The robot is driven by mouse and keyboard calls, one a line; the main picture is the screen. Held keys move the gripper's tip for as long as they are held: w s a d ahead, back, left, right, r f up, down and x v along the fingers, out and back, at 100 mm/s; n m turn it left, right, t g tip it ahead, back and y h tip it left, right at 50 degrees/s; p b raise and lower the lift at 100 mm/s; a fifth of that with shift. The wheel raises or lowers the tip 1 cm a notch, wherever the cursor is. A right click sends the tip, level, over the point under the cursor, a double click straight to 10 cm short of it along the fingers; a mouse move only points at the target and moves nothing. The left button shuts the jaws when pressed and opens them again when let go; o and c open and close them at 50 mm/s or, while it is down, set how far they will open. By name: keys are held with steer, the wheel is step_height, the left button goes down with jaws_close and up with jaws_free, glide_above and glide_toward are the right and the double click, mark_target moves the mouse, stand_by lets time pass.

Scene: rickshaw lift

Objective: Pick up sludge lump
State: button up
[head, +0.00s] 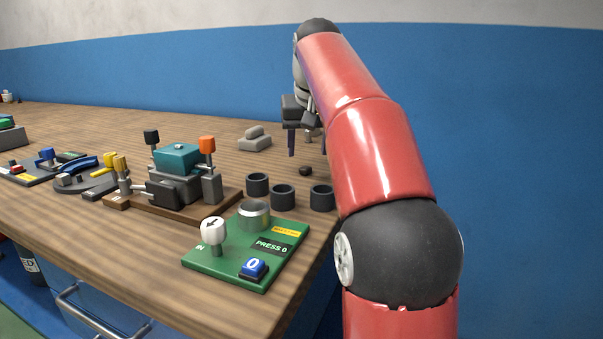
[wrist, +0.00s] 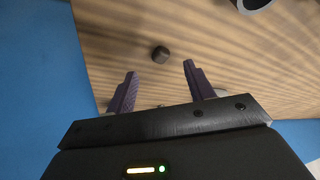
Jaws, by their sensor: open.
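The sludge lump looks to be the small dark lump (head: 305,171) on the wooden bench, just right of the grey two-part block and behind the dark cups. In the wrist view the dark lump (wrist: 160,53) lies on the wood, ahead of the fingertips and roughly midway between them. My gripper (head: 307,152) is open and empty, pointing down above the bench, with its dark purple fingers apart. The fingers also show in the wrist view (wrist: 160,68). The lump is apart from both fingers.
Dark cups (head: 283,196) stand in front of the lump; one cup rim (wrist: 253,4) shows in the wrist view. A grey block (head: 255,141) sits left of my gripper. A green panel (head: 225,268) and a brown-based fixture (head: 125,203) stand nearer. The blue wall (head: 180,70) is behind.

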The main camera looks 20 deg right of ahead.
mark_target(306, 167)
steer(key=b+x, duration=0.1)
steer(key=x, duration=0.4)
steer(key=c, duration=1)
